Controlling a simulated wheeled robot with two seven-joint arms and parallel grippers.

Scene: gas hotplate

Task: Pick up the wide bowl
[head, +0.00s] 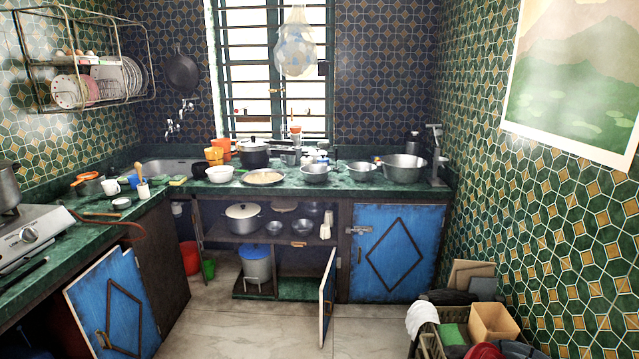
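Several bowls stand on the green back counter (340,183). The largest is a wide metal bowl (404,172) at the right end. To its left are a smaller metal bowl (361,171) and another metal bowl (316,174). A shallow, wide dish with pale contents (263,177) lies left of these, and a white bowl (220,174) stands further left. I cannot tell for certain which one the task calls the wide bowl; the large metal one is the widest. Neither of my grippers is in view.
A grey upright device (436,157) stands just right of the large bowl. Below, a cabinet door (327,295) stands open into the room, and another blue door (110,305) hangs open at left. Boxes (495,322) crowd the floor at right. The middle floor (250,335) is clear.

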